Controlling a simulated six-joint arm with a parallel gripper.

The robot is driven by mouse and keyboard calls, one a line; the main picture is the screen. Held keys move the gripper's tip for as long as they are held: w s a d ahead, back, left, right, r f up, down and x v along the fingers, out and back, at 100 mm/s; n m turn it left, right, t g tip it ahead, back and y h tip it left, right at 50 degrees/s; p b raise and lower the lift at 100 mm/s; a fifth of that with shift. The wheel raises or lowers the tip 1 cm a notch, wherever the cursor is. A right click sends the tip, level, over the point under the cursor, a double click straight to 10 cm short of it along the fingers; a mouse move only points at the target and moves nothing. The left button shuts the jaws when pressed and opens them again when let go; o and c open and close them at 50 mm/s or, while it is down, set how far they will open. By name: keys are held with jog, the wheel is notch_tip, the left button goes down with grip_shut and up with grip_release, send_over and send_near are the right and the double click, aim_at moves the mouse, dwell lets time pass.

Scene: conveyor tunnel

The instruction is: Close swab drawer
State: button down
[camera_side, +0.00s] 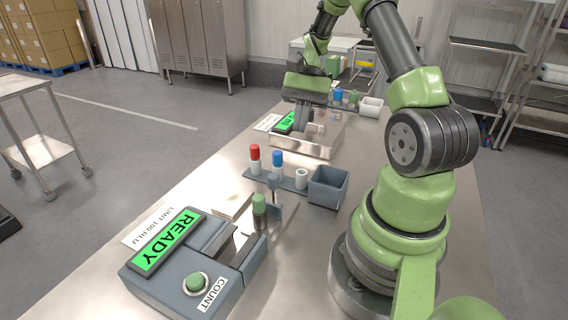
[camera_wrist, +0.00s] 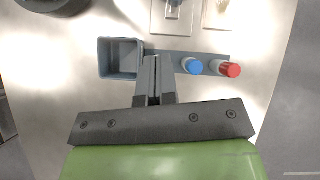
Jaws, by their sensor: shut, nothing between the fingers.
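A grey tester (camera_side: 180,285) with a green READY screen (camera_side: 165,243) and a COUNT button (camera_side: 196,283) stands at the front left in the side view. Its drawer area (camera_side: 222,240) is on its right part; how far the drawer stands out is hard to tell. A green-capped swab tube (camera_side: 259,211) stands upright beside it. My gripper (camera_side: 302,120) is at the far end of the bench, well away from this tester. In the wrist view my gripper (camera_wrist: 154,72) is shut and empty, with its fingers in front of a tube rack.
Another green screen (camera_side: 285,122) stands behind, near my gripper.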

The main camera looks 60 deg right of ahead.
jog(key=s+d+m+t+y, duration=0.2)
jog(key=d+m+t, duration=0.1)
jog(key=d+m, duration=0.15)
send_near(263, 197)
jog(key=w+d+f, duration=0.1)
jog(key=d+f, duration=0.3)
jog(key=f, duration=0.1)
jog(key=shift+w+a+r+m, duration=0.1)
jog(key=shift+w+a+m, duration=0.05)
jog(key=shift+a, duration=0.35)
jog(key=shift+w+a+m, duration=0.1)
jog(key=shift+w+a, duration=0.05)
jog(key=shift+a, duration=0.35)
jog(key=a, duration=0.9)
jog(key=shift+a, duration=0.2)
